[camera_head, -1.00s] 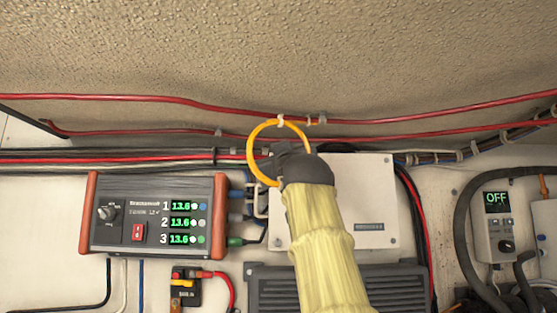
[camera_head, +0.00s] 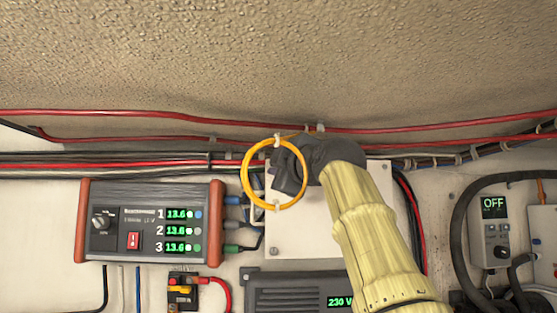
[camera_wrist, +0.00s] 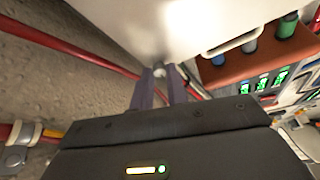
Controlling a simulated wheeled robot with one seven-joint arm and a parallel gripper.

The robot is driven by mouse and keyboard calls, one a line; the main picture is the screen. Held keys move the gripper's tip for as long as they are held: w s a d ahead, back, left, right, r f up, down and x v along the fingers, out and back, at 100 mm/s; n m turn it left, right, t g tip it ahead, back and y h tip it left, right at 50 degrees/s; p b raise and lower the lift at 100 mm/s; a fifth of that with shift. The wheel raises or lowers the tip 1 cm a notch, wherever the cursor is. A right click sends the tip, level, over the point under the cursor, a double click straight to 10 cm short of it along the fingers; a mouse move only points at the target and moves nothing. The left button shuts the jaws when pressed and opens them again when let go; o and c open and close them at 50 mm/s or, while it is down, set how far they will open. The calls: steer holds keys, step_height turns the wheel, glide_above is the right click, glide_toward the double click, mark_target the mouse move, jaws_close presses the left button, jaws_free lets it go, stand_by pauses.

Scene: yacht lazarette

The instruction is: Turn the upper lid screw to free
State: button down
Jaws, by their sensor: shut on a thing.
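The white box with its lid (camera_head: 320,225) is on the wall in the middle of the head view, partly covered by my arm. In the wrist view the lid (camera_wrist: 170,25) fills the top. My gripper (camera_wrist: 160,82) is shut on a small pale upper lid screw (camera_wrist: 159,69) at the lid's edge, its two fingers on either side of it. In the head view my dark gripper (camera_head: 300,165) covers the lid's upper left corner, so the screw is hidden there. Whether the screw is loose cannot be told. A lower left lid screw (camera_head: 274,250) shows.
An orange loop (camera_head: 246,178) hangs in front of my gripper. Red cables (camera_head: 180,140) run above the box. A meter unit with green digits (camera_head: 150,248) stands left, and a grey device showing 230 V (camera_head: 290,298) sits below. A device reading OFF (camera_head: 490,235) is at right.

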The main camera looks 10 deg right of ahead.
steer(key=shift+n+g, duration=0.3)
steer(key=shift+n, duration=0.3)
steer(key=c, duration=1.4)
jaws_free()
steer(key=shift+o, duration=0.2)
steer(key=b+v, duration=0.6)
steer(key=v, duration=1.1)
steer(key=shift+s+b, duration=0.15)
steer(key=shift+b, duration=0.2)
steer(key=shift+d, duration=0.1)
